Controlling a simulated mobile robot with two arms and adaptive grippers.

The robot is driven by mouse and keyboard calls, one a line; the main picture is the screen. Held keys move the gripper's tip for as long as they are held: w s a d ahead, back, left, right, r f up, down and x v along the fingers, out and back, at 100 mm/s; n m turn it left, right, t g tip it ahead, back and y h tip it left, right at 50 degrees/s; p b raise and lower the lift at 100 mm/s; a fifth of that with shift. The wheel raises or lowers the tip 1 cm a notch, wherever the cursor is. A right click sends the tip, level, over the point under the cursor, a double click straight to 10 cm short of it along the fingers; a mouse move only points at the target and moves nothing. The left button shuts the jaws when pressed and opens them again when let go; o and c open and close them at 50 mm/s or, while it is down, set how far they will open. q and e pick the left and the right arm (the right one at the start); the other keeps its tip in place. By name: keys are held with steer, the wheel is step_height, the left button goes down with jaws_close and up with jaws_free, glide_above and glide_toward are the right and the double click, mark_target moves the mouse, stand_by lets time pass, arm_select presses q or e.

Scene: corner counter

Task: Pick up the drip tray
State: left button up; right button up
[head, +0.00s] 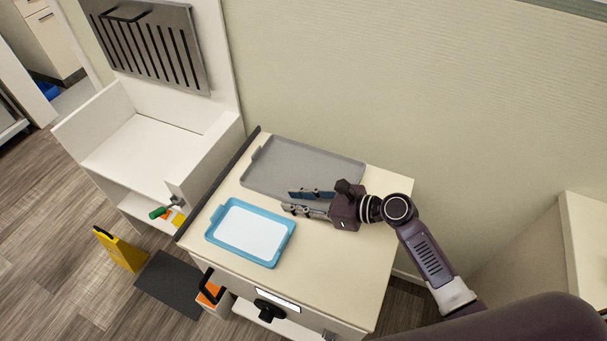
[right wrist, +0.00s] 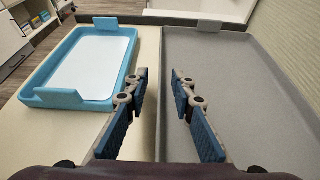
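A flat grey tray (head: 300,168) with a low rim lies at the back of the cream counter top; it fills the right side of the right wrist view (right wrist: 235,85). A blue tray (head: 222,243) with a white inside lies nearer the front left, and also shows in the right wrist view (right wrist: 72,99). I cannot tell for sure which one is the drip tray. My right gripper (head: 288,202) is open and empty, low at the grey tray's front edge. In the right wrist view, the grey tray's long rim runs between the parted fingers (right wrist: 159,82). My left gripper is not in view.
The counter top (head: 345,262) is bare at its front right. A dark raised strip (head: 220,180) edges its left side. A white shelf unit (head: 150,145) stands to the left, with a slotted grey panel (head: 150,45) above it. A yellow floor sign (head: 120,252) stands on the floor.

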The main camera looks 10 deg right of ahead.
jaws_close()
steer(key=shift+r, duration=0.1)
stand_by(0.4)
